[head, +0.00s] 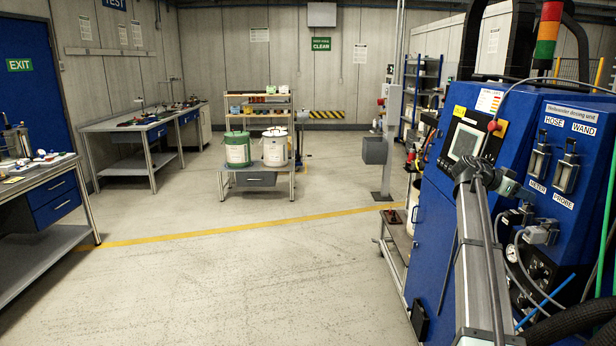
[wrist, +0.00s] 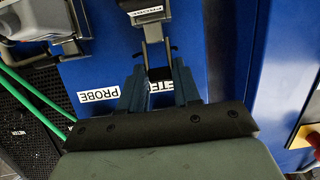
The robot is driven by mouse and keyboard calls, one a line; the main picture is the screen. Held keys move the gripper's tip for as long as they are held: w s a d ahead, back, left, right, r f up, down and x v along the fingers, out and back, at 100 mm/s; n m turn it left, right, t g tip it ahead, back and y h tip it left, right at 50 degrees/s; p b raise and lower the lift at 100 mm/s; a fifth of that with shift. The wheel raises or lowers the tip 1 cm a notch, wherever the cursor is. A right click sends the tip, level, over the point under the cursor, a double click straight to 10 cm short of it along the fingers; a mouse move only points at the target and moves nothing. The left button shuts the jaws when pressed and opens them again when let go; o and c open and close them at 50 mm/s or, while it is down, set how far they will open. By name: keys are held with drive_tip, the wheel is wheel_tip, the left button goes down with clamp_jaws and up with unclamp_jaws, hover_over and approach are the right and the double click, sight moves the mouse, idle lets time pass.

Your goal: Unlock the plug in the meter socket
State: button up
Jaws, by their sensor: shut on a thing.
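In the wrist view a metal locking lever (wrist: 154,52) stands out of the dark plug (wrist: 147,12) at the top edge, in the meter socket. My gripper (wrist: 161,76) is shut on the end of this lever, its blue-grey fingers on either side. The METER label (wrist: 163,87) is partly hidden behind the fingers. In the head view the meter plug (head: 513,217) is on the blue panel's lower left, with my gripper (head: 521,193) just above it. How far the lever is turned I cannot tell.
The grey plug by the PROBE label (head: 563,201) sits close by on the right; it also shows in the wrist view (wrist: 38,22). Cables and hoses hang below the sockets. Two latches (head: 566,174) are mounted above. Open floor (head: 250,270) lies left of the machine.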

drive_tip(key=shift+d+y, duration=0.15)
drive_tip(key=shift+y, duration=0.25)
drive_tip(key=shift+d+r, duration=0.1)
drive_tip(key=shift+d+r+y, duration=0.1)
drive_tip(key=shift+d+y, duration=0.05)
drive_tip(key=shift+y, duration=0.35)
drive_tip(key=o, duration=0.8)
drive_tip(key=shift+a+r, duration=0.35)
drive_tip(key=shift+a, duration=1.35)
drive_tip(key=shift+a+r, duration=0.3)
drive_tip(key=shift+a, duration=1.35)
drive_tip(key=shift+a+r, duration=0.35)
drive_tip(key=shift+a, duration=1.35)
